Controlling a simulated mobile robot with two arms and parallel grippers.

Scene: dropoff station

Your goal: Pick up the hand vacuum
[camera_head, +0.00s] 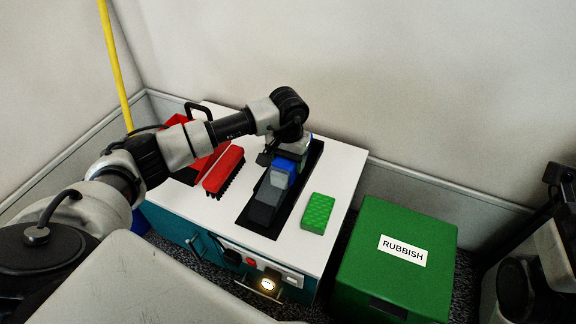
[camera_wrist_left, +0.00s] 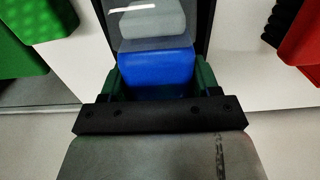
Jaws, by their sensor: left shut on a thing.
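The hand vacuum (camera_head: 265,198) lies in a dark recess in the white top of a cabinet. It has a grey front and a blue rear part. My left gripper (camera_head: 283,160) reaches down over its blue end from above. In the left wrist view the blue part (camera_wrist_left: 157,68) sits between the green-sided fingers of my left gripper (camera_wrist_left: 158,80), which is shut on it. The grey front of the vacuum shows beyond the blue part. The fingertips are partly hidden in the head view. My right gripper is not clearly in view; only dark arm parts show at the right edge.
On the white cabinet top (camera_head: 335,165), a red brush (camera_head: 223,171) and a red dustpan (camera_head: 186,172) lie left of the recess. A green sponge (camera_head: 318,213) lies right of it. A green rubbish box (camera_head: 378,275) stands to the right. A yellow pole (camera_head: 116,65) leans at the left wall.

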